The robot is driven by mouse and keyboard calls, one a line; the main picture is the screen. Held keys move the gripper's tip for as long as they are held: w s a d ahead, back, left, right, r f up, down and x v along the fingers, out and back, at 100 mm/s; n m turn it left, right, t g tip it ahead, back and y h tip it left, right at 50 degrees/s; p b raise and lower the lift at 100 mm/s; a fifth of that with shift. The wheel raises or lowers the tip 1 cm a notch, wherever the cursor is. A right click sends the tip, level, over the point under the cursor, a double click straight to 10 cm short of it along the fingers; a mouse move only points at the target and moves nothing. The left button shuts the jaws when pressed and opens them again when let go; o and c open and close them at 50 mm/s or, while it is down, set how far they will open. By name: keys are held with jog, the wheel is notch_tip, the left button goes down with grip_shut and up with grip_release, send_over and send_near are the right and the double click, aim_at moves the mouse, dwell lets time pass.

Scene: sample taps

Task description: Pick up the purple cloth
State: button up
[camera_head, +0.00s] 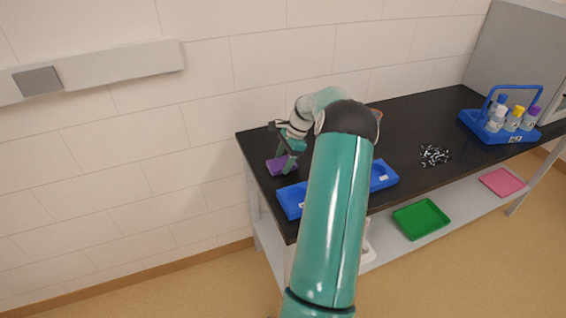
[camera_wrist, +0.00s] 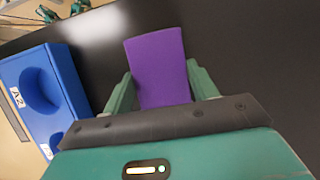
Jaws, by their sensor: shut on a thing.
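The purple cloth (camera_wrist: 157,62) is a flat, folded rectangle between the two green fingers of my gripper (camera_wrist: 160,88) in the wrist view. The fingers are shut on it from both sides, and its far end sticks out past them. In the head view the purple cloth (camera_head: 277,165) shows at the left end of the black table, under my gripper (camera_head: 287,160). Its near part is hidden by the gripper body. I cannot tell whether it is lifted off the table.
A blue tray labelled A2 (camera_wrist: 42,90) is close beside the gripper; it also shows in the head view (camera_head: 291,197). A blue carrier with bottles (camera_head: 500,130) stands at the right. Small black and white pieces (camera_head: 434,155) lie mid-table. A green tray (camera_head: 421,219) sits on the lower shelf.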

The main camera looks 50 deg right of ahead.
aim_at(279, 164)
jog(key=shift+r, duration=0.15)
notch_tip(279, 164, up, 4)
jog(key=shift+s+f, duration=0.1)
jog(key=shift+s, duration=0.05)
jog(key=s+d+r, duration=0.1)
jog(key=s+r, duration=0.8)
jog(key=s, duration=0.4)
jog(key=shift+s+d+r, duration=0.15)
jog(key=shift+s+d, duration=0.05)
jog(key=shift+s, duration=0.1)
